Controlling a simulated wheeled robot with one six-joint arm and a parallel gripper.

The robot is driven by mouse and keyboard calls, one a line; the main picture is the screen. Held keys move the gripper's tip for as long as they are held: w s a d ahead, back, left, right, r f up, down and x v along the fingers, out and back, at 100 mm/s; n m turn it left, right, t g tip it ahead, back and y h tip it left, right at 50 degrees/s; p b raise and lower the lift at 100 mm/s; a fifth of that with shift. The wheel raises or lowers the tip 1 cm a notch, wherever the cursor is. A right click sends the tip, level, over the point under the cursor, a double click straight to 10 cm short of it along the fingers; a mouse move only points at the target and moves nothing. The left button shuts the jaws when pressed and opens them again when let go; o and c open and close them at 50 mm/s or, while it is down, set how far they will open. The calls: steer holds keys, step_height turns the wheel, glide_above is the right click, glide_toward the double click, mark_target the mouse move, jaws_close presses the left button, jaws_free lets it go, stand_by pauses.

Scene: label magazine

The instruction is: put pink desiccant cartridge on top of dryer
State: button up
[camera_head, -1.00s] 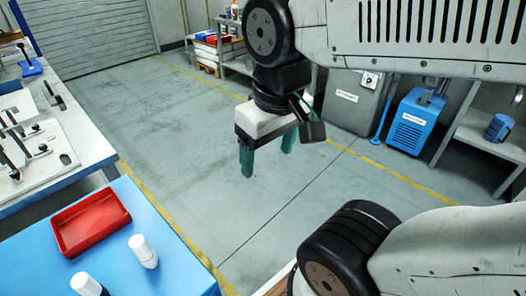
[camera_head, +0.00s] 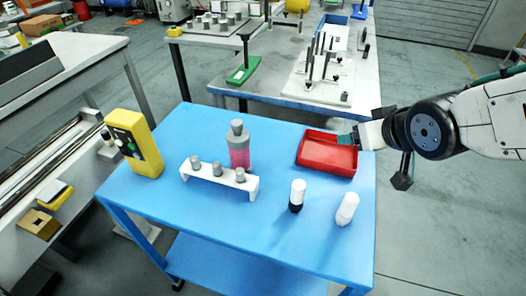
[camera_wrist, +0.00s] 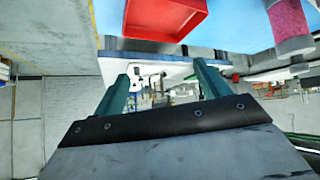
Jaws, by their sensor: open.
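The pink desiccant cartridge (camera_head: 239,153), a clear cylinder with pink filling and a grey top, stands upright on the blue table behind a small white rack. It also shows at the upper right of the wrist view (camera_wrist: 289,20). My gripper (camera_head: 346,139) is at the right edge of the red tray, well to the right of the cartridge. In the wrist view its two teal fingers (camera_wrist: 161,70) are apart with nothing between them. I cannot make out a dryer in the current views.
The blue table (camera_head: 235,220) holds a red tray (camera_head: 328,168), a white rack (camera_head: 220,176) with grey-topped pieces, a yellow device (camera_head: 134,146) and two white-capped bottles (camera_head: 297,196). A grey bench (camera_head: 270,95) with fixtures stands behind.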

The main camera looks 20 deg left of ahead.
mark_target(245, 147)
steer(key=s+a+f+n+y, duration=0.1)
steer(key=s+a+y, duration=0.1)
steer(key=a, duration=0.5)
steer(key=s+a+f+n+g+y, duration=0.1)
steer(key=s+a+f+n+y, duration=0.1)
steer(key=s+a, duration=0.2)
steer(key=s+a+f+n+g+y, duration=0.1)
steer(key=s+a+f+n+y, duration=0.1)
steer(key=a, duration=0.8)
steer(key=shift+s+a+f+y, duration=0.25)
steer(key=shift+s+a+y, duration=0.2)
steer(key=shift+y, duration=0.15)
steer(key=x, duration=0.7)
steer(key=shift+w+a, duration=0.2)
steer(key=shift+a, duration=0.05)
steer(key=c, duration=1.4)
